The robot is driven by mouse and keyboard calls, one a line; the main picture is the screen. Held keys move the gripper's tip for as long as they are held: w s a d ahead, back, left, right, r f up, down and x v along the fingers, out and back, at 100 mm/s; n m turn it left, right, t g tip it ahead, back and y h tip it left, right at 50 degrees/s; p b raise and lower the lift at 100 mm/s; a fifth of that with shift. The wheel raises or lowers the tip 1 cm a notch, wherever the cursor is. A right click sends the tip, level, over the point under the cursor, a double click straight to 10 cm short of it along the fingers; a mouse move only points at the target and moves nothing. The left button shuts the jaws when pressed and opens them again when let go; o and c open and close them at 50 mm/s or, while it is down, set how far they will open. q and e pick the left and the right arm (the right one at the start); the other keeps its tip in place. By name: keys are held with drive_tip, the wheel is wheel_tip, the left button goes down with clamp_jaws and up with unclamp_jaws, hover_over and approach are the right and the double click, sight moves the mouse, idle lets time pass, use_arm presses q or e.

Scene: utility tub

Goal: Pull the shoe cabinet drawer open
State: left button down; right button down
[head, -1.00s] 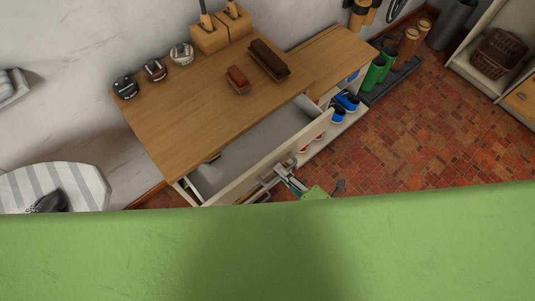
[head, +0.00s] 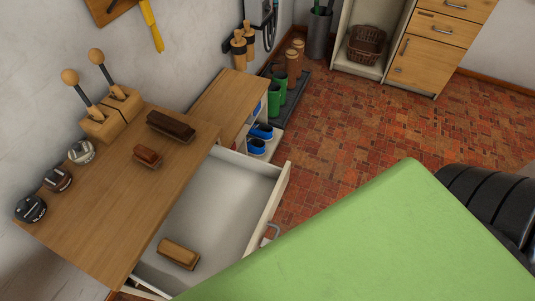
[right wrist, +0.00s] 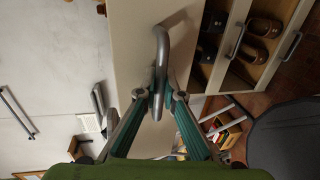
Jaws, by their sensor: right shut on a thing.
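The shoe cabinet (head: 110,195) has a wooden top, and its white drawer (head: 215,205) is pulled well out. A wooden brush (head: 178,253) lies inside the drawer. In the right wrist view, my right gripper (right wrist: 158,98) is shut on the handle (right wrist: 162,50) against the cream drawer front (right wrist: 130,40). The right gripper is mostly hidden in the head view. My left gripper is not in view.
Two brushes (head: 170,126), several polish tins (head: 58,178) and shoe stretchers in wooden blocks (head: 110,118) stand on the cabinet top. Blue shoes (head: 261,131) and green boots (head: 277,92) are beyond it. The brick floor (head: 350,130) right of the drawer is clear.

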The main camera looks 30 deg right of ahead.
drive_tip(key=c, duration=2.2)
unclamp_jaws()
drive_tip(key=shift+o, duration=0.2)
drive_tip(key=v, duration=1.2)
drive_tip(key=shift+f, duration=0.1)
